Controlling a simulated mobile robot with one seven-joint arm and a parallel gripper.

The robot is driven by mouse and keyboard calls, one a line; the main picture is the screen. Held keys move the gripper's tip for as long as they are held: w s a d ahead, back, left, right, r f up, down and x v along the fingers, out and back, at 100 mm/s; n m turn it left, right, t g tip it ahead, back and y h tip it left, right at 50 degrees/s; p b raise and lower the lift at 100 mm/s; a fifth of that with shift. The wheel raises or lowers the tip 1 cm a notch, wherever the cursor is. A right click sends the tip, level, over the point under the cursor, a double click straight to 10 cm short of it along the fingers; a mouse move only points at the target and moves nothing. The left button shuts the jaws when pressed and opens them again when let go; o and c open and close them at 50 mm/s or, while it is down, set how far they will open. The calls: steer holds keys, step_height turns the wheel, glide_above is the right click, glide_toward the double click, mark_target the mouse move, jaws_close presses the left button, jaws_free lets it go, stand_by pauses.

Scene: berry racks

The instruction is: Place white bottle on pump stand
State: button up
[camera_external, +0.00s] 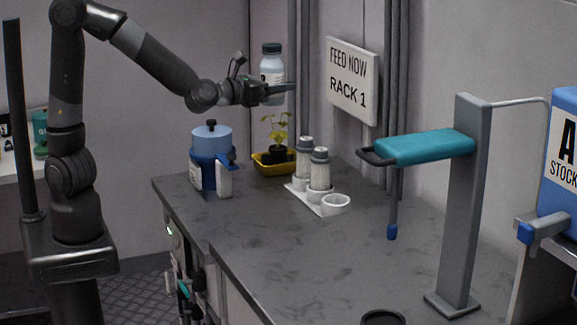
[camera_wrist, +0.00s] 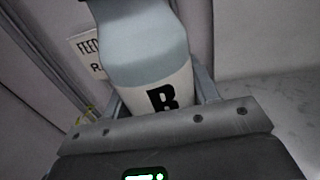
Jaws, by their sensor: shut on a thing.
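My gripper (camera_external: 273,92) is shut on a bottle (camera_external: 271,66) with a dark teal cap, a pale translucent body and a white label. The bottle is upright, high above the back of the counter. In the wrist view the bottle (camera_wrist: 145,50) sits between the fingers of my gripper (camera_wrist: 163,95), with a black "B" on its label. A grey stand (camera_external: 466,205) with a teal arm (camera_external: 425,147), likely the pump stand, rises at the right of the counter. A blue-tipped nozzle (camera_external: 392,232) hangs from its arm. The stand is well right of my gripper, apart from it.
On the counter (camera_external: 270,255) stand a blue pot (camera_external: 210,140), a plant in a yellow tray (camera_external: 275,165), and a white holder (camera_external: 300,197) with two grey-capped cylinders. A black ring (camera_external: 384,317) lies at the front. A sign (camera_external: 351,80) hangs behind. The counter's middle is clear.

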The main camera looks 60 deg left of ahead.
steer(key=s+d+f+n+y, duration=0.1)
steer(key=s+d+f+y, duration=0.15)
steer(key=f, duration=0.45)
steer(key=s+d+f+n+y, duration=0.1)
steer(key=s+d+f, duration=0.25)
steer(key=f, duration=0.25)
steer(key=s+f+n+g+y, duration=0.2)
steer(key=s+f+n+y, duration=0.15)
steer(key=s+f, duration=0.6)
steer(key=shift+m, duration=0.35)
steer(key=w+a+f, duration=0.2)
steer(key=a, duration=0.1)
steer(key=w+a+f, duration=0.2)
steer(key=a, duration=0.1)
steer(key=w+a+f, duration=0.2)
steer(key=a+f, duration=0.1)
steer(key=shift+w+a, duration=0.25)
steer(key=shift+w, duration=0.1)
steer(key=shift+f, duration=2.05)
steer(key=shift+f, duration=0.1)
steer(key=o, duration=1.3)
